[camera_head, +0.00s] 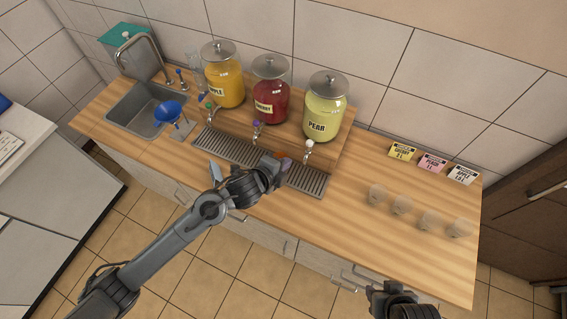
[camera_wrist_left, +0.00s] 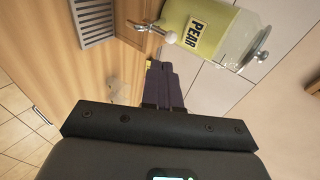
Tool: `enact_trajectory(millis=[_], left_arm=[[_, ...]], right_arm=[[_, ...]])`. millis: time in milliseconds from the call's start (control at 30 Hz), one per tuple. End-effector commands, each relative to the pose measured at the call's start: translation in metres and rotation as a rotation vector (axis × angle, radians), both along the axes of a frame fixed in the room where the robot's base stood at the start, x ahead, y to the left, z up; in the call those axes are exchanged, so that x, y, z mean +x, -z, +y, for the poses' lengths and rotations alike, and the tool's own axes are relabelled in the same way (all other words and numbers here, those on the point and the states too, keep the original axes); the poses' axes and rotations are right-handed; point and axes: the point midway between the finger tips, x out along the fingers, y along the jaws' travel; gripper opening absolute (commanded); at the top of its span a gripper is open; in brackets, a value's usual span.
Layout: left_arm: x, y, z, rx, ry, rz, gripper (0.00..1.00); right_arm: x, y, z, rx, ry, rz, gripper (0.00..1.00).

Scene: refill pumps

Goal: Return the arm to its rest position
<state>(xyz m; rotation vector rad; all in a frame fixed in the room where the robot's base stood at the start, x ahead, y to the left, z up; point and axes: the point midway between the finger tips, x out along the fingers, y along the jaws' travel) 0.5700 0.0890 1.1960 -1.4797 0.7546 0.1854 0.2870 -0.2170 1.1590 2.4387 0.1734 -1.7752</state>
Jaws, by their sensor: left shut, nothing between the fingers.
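My left gripper (camera_head: 284,160) reaches in from the left, above the drip tray (camera_head: 235,153) and in front of the dispensers. In the left wrist view its fingers (camera_wrist_left: 162,82) are shut together with nothing between them. The pear jar (camera_head: 325,108) holds pale green liquid and stands at the right of the row. My right arm's dark end (camera_head: 392,300) shows at the bottom edge, and its fingertips cannot be made out clearly.
An orange apple jar (camera_head: 226,85) and a red cherry jar (camera_head: 269,100) stand beside the pear jar. A blue funnel (camera_head: 168,112) is near the sink (camera_head: 135,105). Several clear cups (camera_head: 402,205) and label cards (camera_head: 432,162) are on the right counter. The counter's front middle is clear.

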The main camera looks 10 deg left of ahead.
Motion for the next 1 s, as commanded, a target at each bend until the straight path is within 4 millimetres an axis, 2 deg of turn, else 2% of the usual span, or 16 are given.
enact_trajectory(millis=[333,467,600,767,867,1000], left_arm=[[-0.001,0.002,0.0,0.0,0.001,0.004,0.0],[-0.016,0.019,-0.002,-0.003,0.001,0.043,0.0],[-0.056,0.056,-0.01,-0.042,-0.011,0.142,0.0],[-0.119,0.069,-0.015,-0.162,-0.095,0.261,0.0],[-0.158,0.065,0.0,-0.252,-0.248,0.365,0.0],[-0.207,0.052,0.041,-0.379,-0.551,0.521,0.0]], right_arm=[[0.0,0.0,-0.002,-0.008,-0.006,-0.001,0.43],[0.0,-0.003,-0.002,-0.009,-0.005,-0.001,0.43],[0.0,-0.01,-0.002,-0.009,-0.005,-0.001,0.43],[0.001,-0.021,-0.002,-0.006,-0.004,-0.002,0.43],[0.001,-0.028,-0.001,-0.005,-0.004,-0.002,0.43],[0.0,-0.035,-0.001,-0.004,-0.002,-0.002,0.43]])
